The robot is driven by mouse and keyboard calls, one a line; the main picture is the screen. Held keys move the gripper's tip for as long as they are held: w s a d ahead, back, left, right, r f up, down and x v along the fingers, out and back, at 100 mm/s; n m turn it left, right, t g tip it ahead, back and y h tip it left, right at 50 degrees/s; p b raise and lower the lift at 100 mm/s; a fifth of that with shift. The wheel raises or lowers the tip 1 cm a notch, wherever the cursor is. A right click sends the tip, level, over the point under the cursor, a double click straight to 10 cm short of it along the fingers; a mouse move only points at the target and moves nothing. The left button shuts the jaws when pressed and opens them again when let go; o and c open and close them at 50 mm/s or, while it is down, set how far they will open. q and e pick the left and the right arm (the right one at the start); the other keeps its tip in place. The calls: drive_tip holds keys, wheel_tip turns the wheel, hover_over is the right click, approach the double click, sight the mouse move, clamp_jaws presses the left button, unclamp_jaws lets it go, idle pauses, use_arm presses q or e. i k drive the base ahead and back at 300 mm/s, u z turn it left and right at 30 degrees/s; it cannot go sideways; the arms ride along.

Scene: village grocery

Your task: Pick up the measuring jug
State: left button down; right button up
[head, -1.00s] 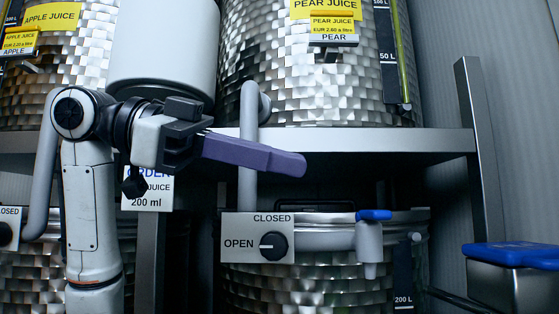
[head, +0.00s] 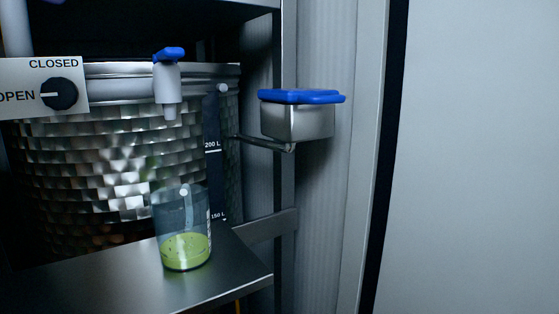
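The measuring jug (head: 182,225) is a clear, upright vessel with a little yellow-green liquid at its bottom. It stands on a metal shelf (head: 140,285) near the shelf's right end, in front of a hammered steel tank. A tap (head: 167,85) with a blue handle sits above the jug, apart from it. I cannot make out the jug's handle clearly. Neither of my grippers is in the current head view.
The steel tank (head: 90,170) stands right behind the jug. A dial plate (head: 45,87) marked OPEN and CLOSED is at upper left. A metal box with a blue lid (head: 300,97) hangs on a bracket at right. A pale panel (head: 470,150) fills the far right.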

sight(183, 239)
drive_tip(key=k, duration=1.4)
